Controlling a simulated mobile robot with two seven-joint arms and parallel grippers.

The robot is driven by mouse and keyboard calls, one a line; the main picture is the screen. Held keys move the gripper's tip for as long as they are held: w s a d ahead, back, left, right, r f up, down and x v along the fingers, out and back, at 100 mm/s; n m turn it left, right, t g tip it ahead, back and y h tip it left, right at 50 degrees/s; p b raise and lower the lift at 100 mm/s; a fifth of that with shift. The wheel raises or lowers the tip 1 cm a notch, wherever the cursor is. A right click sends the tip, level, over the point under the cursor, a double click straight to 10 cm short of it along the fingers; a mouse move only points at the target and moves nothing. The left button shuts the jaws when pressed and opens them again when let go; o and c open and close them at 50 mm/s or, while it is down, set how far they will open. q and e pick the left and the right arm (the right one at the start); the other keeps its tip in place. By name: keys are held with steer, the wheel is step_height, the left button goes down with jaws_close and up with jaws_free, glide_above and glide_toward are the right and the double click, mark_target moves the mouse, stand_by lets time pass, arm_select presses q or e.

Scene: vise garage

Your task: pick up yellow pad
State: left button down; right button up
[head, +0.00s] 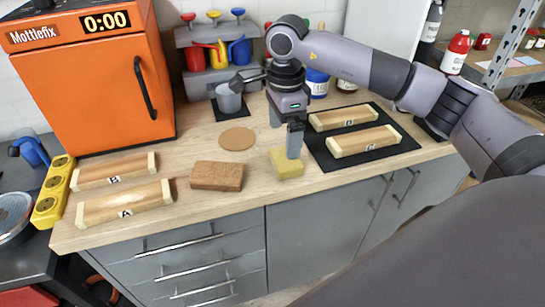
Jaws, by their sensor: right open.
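The yellow pad (287,165) lies on the wooden worktop near its front edge, just left of the black mat. My right gripper (284,132) is open and points down. One finger stands in front of the pad's upper part and hides some of it; the other is farther back and to the left. I cannot tell whether the front finger touches the pad. My left gripper is not in view.
A brown block (217,176) and a round tan disc (237,139) lie left of the pad. Wooden pieces rest on the black mat (325,157) at right, and pieces marked A (123,203) and B (114,172) at left. A grey mug (229,99) stands behind.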

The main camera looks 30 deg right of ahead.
mark_target(286, 162)
steer(key=f, duration=0.2)
steer(key=f+p, duration=0.1)
steer(key=f, duration=0.4)
steer(key=shift+s+d, duration=0.2)
steer(key=shift+d, duration=0.1)
steer(key=shift+r, duration=0.1)
steer(key=c, duration=0.8)
